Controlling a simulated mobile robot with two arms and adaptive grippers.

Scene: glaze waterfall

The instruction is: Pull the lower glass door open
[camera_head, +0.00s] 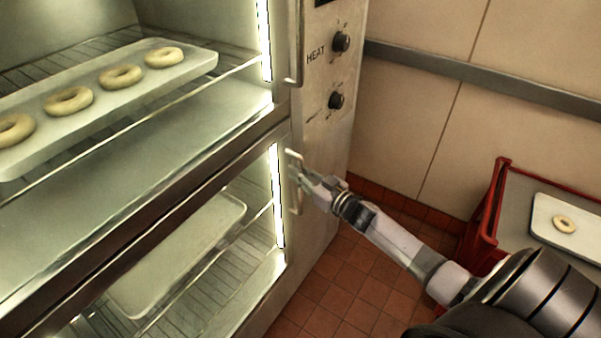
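The lower glass door (150,245) of the cabinet is at the lower left, and a tray and wire rack show through it. It looks closed. Its vertical metal handle (297,200) is on the right edge of the door. My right gripper (297,168) is at the upper part of this handle, its fingertips overlapping it in the picture. The fingers are small and partly merged with the handle, so I cannot tell whether they are closed on it. My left gripper is not in view.
The upper compartment holds a tray (110,100) with several dough rings. Knobs (341,42) sit on the panel right of the doors. A red cart (487,215) with a white tray (548,230) stands at the right. Tiled floor (345,285) is clear between cabinet and cart.

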